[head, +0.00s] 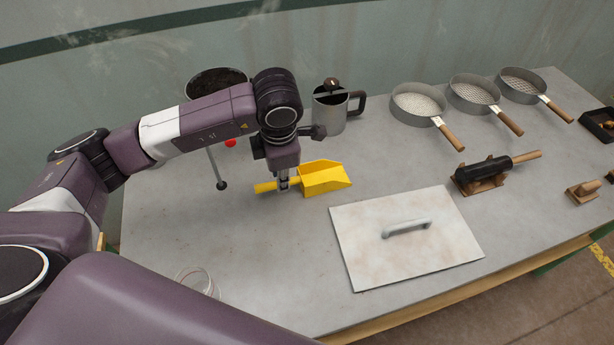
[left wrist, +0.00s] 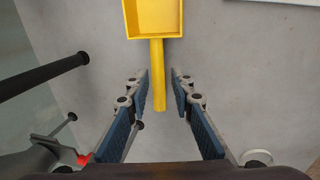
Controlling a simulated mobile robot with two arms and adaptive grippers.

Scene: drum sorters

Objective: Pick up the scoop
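The yellow scoop (head: 325,178) lies on the grey table, its handle pointing left in the head view. My left gripper (head: 284,186) points down over the handle. In the left wrist view the scoop (left wrist: 153,18) is at the top, and its handle runs down between the two blue-padded fingers of my left gripper (left wrist: 160,72). The fingers are apart, with a gap on each side of the handle. My right gripper is not in view.
A metal mug (head: 331,110) stands behind the scoop, and a pale board with a handle (head: 365,240) lies at its front right. Sieves (head: 418,103) line the back right. A dark round container (head: 203,82) on thin legs is behind my arm. A black roller (head: 483,172) rests on a stand.

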